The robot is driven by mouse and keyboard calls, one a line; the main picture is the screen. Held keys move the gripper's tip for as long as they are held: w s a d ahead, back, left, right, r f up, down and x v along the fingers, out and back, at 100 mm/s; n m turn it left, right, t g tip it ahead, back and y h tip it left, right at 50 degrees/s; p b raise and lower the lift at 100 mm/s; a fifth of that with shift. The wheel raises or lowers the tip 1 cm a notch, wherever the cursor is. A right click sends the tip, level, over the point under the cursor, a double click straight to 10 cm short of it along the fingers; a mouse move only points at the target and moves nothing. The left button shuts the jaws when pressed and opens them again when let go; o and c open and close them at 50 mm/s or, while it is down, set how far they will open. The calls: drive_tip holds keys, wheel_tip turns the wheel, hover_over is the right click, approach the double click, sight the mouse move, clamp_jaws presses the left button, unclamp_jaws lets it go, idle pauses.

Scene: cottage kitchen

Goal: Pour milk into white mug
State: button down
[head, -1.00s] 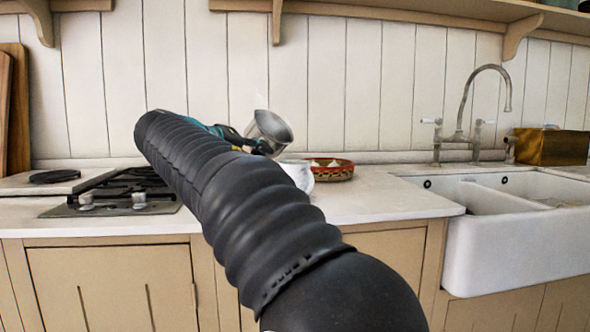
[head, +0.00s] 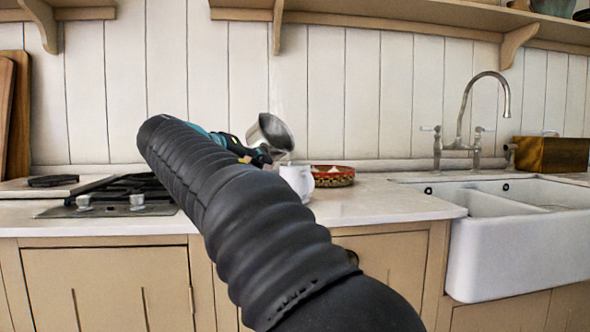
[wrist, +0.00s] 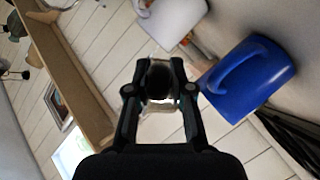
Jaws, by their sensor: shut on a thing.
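My gripper (head: 252,152) is shut on a metal pitcher (head: 267,133) in the head view. The pitcher is tilted, with its mouth toward the right and down. The white mug (head: 298,179) stands upright on the counter just below and right of the pitcher's mouth, partly hidden by my arm. The two look close; I cannot tell whether they touch. No clear stream of milk shows, and the inside of the mug is hidden. In the wrist view my gripper's fingers (wrist: 159,85) are close together at the centre; the pitcher is hardly visible there.
A patterned bowl (head: 333,178) stands right behind the mug. A gas hob (head: 125,190) is at the left, a white sink (head: 530,225) with a tap (head: 462,110) at the right. The counter (head: 400,205) before the sink is clear. A blue vessel (wrist: 262,85) shows in the wrist view.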

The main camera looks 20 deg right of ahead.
drive_tip(key=shift+s+d+m+b, duration=0.15)
drive_tip(key=shift+s+m+b, duration=0.15)
drive_tip(key=shift+b, duration=0.15)
idle(0.3)
drive_tip(key=shift+f+b, duration=0.1)
drive_tip(key=shift+b, duration=0.2)
drive_tip(key=shift+w+m+t+b, duration=0.2)
drive_tip(key=shift+m+t+b, duration=0.1)
drive_tip(key=shift+m, duration=0.1)
drive_tip(key=shift+w+f+m+y+b, duration=0.15)
drive_tip(key=shift+m+y+b, duration=0.2)
drive_tip(key=shift+b, duration=0.35)
